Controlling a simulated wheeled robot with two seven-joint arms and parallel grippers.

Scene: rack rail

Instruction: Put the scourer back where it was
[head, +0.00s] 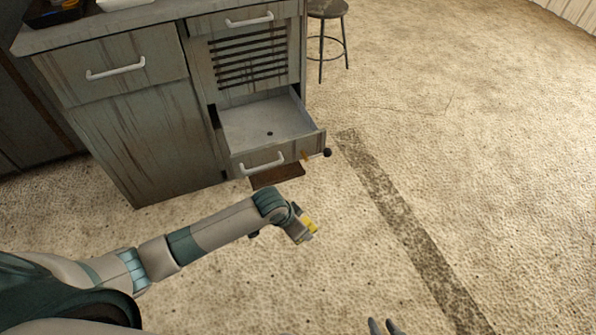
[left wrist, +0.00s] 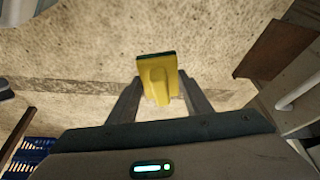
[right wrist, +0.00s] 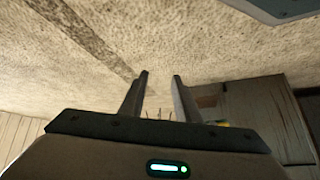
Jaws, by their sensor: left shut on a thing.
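The scourer (head: 309,222) is a yellow block with a dark green face. My left gripper (head: 302,231) is shut on it and holds it out over the floor, in front of the open drawer (head: 262,114) and apart from it. In the left wrist view the scourer (left wrist: 158,80) sits between the two fingers, green edge at the top. My right gripper (head: 384,327) shows only its fingertips at the bottom edge of the head view. In the right wrist view its fingers (right wrist: 160,95) stand apart with nothing between them.
The grey cabinet (head: 118,142) has its low drawer pulled out, with a small dark spot inside. A black-knobbed rod (head: 326,153) sticks out at the drawer's front right. A brown board (head: 277,176) is below the drawer. A stool (head: 327,10) stands behind. The floor at right is clear.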

